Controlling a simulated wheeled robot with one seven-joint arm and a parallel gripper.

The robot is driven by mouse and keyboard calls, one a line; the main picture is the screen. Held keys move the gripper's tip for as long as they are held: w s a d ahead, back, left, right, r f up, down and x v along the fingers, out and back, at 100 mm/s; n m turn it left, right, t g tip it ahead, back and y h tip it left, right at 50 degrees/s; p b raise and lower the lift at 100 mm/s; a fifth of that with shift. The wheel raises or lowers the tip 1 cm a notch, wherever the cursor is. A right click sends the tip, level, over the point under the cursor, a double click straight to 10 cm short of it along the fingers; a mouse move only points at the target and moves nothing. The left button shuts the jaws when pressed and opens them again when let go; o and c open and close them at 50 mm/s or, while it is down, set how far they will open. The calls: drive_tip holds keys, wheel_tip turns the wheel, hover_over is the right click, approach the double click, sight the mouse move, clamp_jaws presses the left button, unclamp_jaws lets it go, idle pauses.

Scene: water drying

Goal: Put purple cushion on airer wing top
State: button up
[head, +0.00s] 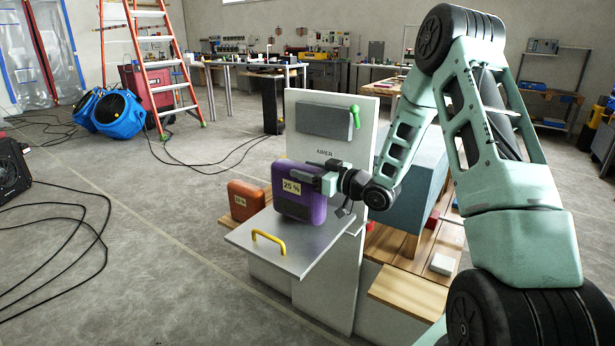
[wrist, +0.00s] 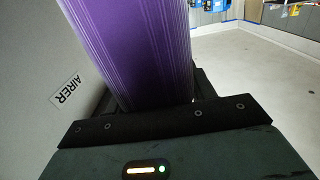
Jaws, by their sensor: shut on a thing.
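The purple cushion (head: 303,207), labelled "25 %", is upright over the airer wing top (head: 290,252), a flat grey panel with a yellow handle. My gripper (head: 320,180) is shut on the cushion's upper part, from the right. The cushion's lower edge is very close to the panel; I cannot tell whether it touches. In the wrist view the purple cushion (wrist: 135,45) rises between the dark jaws, beside the pale wall marked "AIRER". The airer's upright panel (head: 300,150) stands just behind the cushion and also shows in the wrist view (wrist: 35,75).
An orange cushion (head: 246,200) with a label stands left of the purple one, by the wing's far edge. A green handle (head: 355,114) sits on the upright panel. A blue-grey box (head: 412,190) and wooden slats (head: 410,290) are at right. The wing's front part is clear.

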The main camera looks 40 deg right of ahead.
drive_tip(key=shift+f, duration=0.3)
drive_tip(key=shift+f, duration=0.2)
drive_tip(key=o, duration=1.5)
drive_tip(key=shift+c, duration=0.2)
drive_tip(key=shift+r, duration=0.1)
drive_tip(key=v, duration=1.2)
drive_tip(key=shift+p, duration=0.35)
